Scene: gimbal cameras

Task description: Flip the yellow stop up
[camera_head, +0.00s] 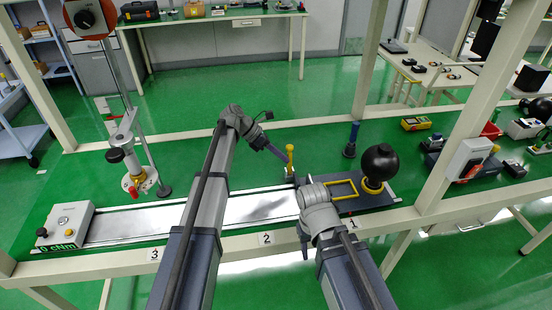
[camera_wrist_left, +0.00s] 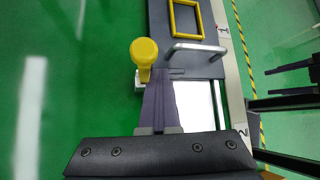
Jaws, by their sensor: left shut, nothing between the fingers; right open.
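The yellow stop (camera_head: 290,158) stands about upright as a short post with a round knob, beside the metal rail. In the left wrist view the yellow stop (camera_wrist_left: 144,52) rises from a small pale block at the rail's edge. My left gripper (camera_head: 284,158) is shut and empty, its fingertips close beside the stop. In the left wrist view its fingers (camera_wrist_left: 163,74) lie just beside the yellow shaft; I cannot tell whether they touch. My right gripper (camera_head: 304,248) is low, by the table's front edge, and only partly seen.
A dark plate carries a yellow frame (camera_head: 343,190) and a black ball (camera_head: 381,163) on a yellow base. A metal handle (camera_wrist_left: 197,48) stands close right of the stop. A dark blue post (camera_head: 351,140) is behind. A grey box (camera_head: 65,226) is at the rail's left end.

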